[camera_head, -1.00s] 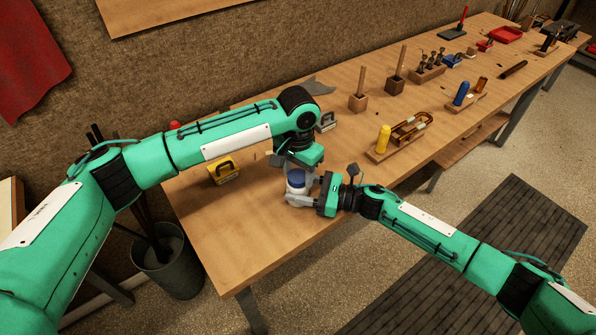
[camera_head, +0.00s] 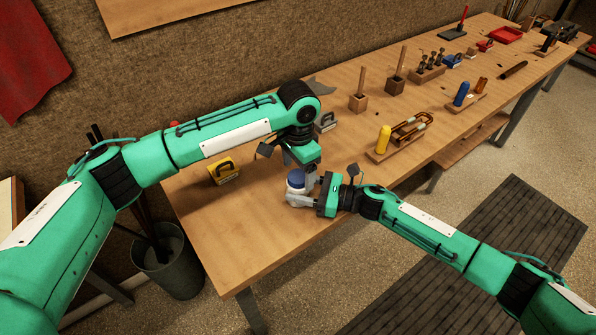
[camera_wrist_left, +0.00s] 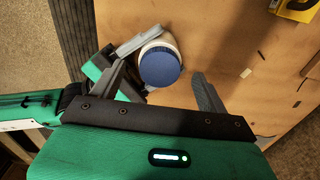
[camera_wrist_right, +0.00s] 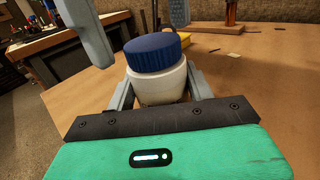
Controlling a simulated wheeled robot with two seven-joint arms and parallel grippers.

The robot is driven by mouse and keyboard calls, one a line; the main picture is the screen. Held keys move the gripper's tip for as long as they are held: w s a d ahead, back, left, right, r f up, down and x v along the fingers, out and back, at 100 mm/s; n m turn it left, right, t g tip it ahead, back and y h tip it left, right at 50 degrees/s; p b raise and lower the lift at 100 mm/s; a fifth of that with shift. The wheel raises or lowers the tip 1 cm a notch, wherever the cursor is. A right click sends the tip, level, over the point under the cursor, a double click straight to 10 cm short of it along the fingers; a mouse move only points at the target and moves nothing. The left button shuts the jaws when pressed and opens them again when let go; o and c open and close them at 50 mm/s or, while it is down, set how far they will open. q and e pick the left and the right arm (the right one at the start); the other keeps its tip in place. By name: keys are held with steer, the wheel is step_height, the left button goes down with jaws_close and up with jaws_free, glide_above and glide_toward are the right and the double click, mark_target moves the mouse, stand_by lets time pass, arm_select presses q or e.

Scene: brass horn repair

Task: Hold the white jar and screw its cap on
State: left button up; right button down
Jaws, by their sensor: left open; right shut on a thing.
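The white jar (camera_wrist_right: 158,84) stands upright on the bench near its front edge. My right gripper (camera_head: 299,197) is shut around the jar's body from the side. The blue cap (camera_wrist_right: 153,52) sits on top of the jar; I cannot tell how tightly it is seated. It also shows from above in the left wrist view (camera_wrist_left: 160,66). My left gripper (camera_head: 300,168) is above the cap, pointing down. Its fingers (camera_wrist_left: 165,88) are spread apart on either side of the cap and appear clear of it. In the head view the left gripper hides part of the cap.
A wooden rack with a yellow-handled tool (camera_head: 384,139) lies to the right. Wooden posts in blocks (camera_head: 358,101) stand farther back. The bench (camera_head: 230,235) is bare in front of the jar.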

arm_select(q)
step_height(320, 180, up, 10)
steer(key=shift+r, duration=0.25)
arm_select(e)
steer(key=shift+c, duration=2.4)
jaws_free()
arm_select(q)
step_height(320, 180, down, 3)
steer(key=b, duration=0.3)
steer(key=shift+f, duration=0.2)
arm_select(e)
steer(key=v, duration=1.2)
steer(key=shift+s+d+f, duration=0.15)
steer(key=shift+d, duration=0.25)
steer(key=shift+s+d, duration=0.1)
steer(key=shift+d, duration=0.4)
